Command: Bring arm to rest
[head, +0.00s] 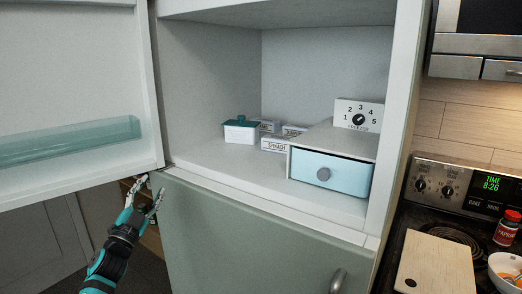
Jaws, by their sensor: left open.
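My left gripper (146,194) is in the head view at the lower left, at the end of my black and teal arm. Its fingers are spread and point up, with nothing between them. It is just below the open freezer door (75,80) and beside the left edge of the green lower fridge door (250,235). I cannot tell whether it touches either door. My right gripper is not in view.
The open freezer holds a white box with a teal lid (240,133), spinach packs (277,145), a blue drawer (335,172) and a dial (359,116). At right, a cutting board (435,265), a paprika jar (507,230) and a bowl (507,270) sit on the stove.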

